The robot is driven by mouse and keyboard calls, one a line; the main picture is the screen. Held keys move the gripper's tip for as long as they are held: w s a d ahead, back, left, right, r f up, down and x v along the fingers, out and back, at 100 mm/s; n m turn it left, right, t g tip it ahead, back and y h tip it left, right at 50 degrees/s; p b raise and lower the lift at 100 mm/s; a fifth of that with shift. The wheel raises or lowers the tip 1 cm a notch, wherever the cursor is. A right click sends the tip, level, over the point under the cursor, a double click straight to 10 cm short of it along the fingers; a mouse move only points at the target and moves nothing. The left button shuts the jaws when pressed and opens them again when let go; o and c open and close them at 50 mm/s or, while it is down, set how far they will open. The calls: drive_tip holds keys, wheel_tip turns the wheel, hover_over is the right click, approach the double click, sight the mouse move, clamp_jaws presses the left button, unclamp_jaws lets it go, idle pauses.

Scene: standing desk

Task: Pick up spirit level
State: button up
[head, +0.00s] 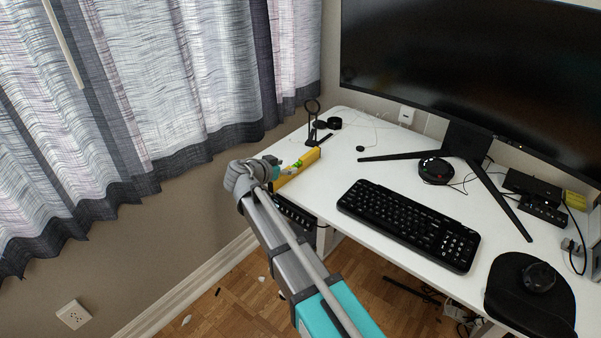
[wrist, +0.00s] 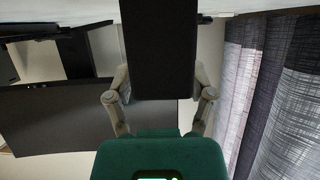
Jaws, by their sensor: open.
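The yellow spirit level (head: 300,166) lies near the left edge of the white desk, with its near end partly hidden by my arm's grey end. In the head view my gripper is at that near end and mostly hidden behind the wrist. The wrist view shows my gripper (wrist: 160,88) with its two grey fingers apart, one on each side of a large dark block (wrist: 160,50). I cannot tell whether this block is the spirit level in shadow. No grip on the level shows.
A dark stand (head: 312,125) rises just behind the level on the desk (head: 345,155). A black keyboard (head: 408,222) lies to the right, and the monitor (head: 470,65) is behind. Curtains (head: 150,85) hang on the left. The desk between level and keyboard is clear.

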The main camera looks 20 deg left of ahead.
sight(293, 165)
drive_tip(key=shift+b+x, duration=0.5)
drive_tip(key=shift+x, duration=1.1)
drive_tip(key=shift+a+f, duration=0.1)
clamp_jaws()
